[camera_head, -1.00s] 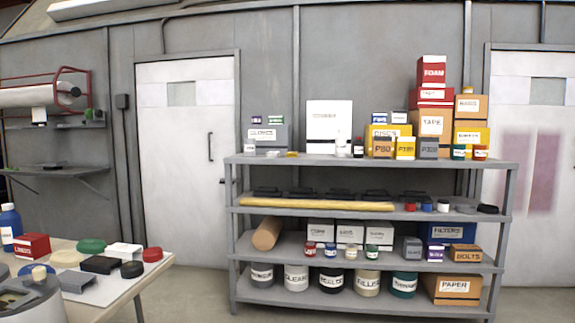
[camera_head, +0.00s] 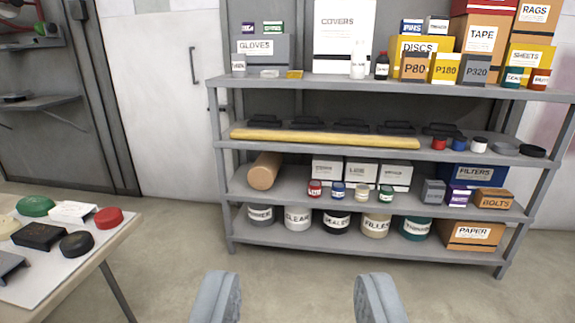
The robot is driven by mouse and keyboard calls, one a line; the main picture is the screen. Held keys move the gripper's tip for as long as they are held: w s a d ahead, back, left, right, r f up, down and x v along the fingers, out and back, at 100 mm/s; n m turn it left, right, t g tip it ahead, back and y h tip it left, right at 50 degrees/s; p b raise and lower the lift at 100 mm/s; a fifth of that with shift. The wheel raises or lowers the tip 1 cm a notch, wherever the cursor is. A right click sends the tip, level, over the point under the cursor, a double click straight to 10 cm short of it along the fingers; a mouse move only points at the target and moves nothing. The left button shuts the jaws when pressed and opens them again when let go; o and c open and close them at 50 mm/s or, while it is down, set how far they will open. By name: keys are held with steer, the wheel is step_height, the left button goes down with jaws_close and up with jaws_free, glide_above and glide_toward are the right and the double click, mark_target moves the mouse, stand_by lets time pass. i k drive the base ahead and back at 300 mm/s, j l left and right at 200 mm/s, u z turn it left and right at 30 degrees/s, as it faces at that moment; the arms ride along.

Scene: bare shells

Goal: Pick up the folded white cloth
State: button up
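My gripper (camera_head: 298,285) shows at the bottom centre of the view. Its two grey fingers are wide apart with bare floor between them, so it is open and empty. I cannot make out a folded white cloth for certain. A white block-like item (camera_head: 73,212) lies on the table at the left, but it does not clearly look like cloth. A small pale flat item (camera_head: 270,73) lies on the top shelf in front of the gloves box (camera_head: 264,48); it is too small to identify.
A grey shelf rack (camera_head: 375,82) holds boxes, jars, a long yellow roll (camera_head: 325,139) and several tins. A table (camera_head: 110,245) with pads and discs stands at the left. A white door (camera_head: 160,90) is behind. The floor (camera_head: 190,255) before the rack is clear.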

mark_target(265, 74)
steer(key=i, duration=1.7)
steer(key=i+u, duration=0.1)
steer(key=i, duration=0.4)
steer(key=i+l+u, duration=0.15)
steer(key=i, duration=0.35)
steer(key=i+l+u, duration=0.1)
steer(key=i, duration=0.4)
